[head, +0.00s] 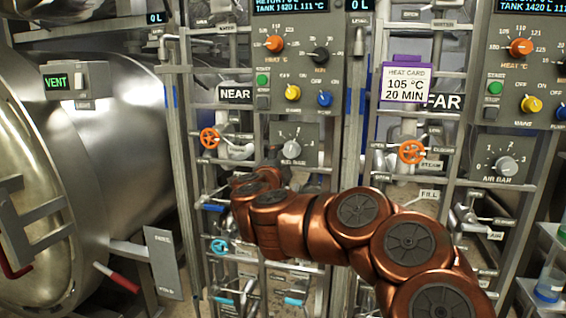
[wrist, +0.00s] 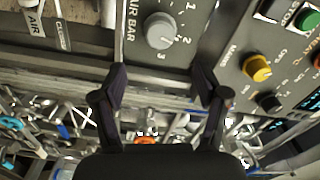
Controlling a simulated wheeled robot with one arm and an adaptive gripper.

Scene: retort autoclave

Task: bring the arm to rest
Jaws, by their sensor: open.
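My copper arm reaches from the lower right of the head view toward the NEAR panel. My gripper (wrist: 161,85) shows in the wrist view with two dark fingers spread apart and nothing between them. An AIR BAR knob (wrist: 161,31), grey with a pointer, lies just beyond the fingertips in the wrist view, and the fingers do not touch it. In the head view the near AIR BAR knob (head: 291,149) is just above the arm's end.
A large steel retort (head: 110,130) with a VENT sign (head: 57,82) stands at the left. Orange valve wheels (head: 209,138), pipes and posts crowd around the arm. The FAR panel (head: 510,85) is at the right.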

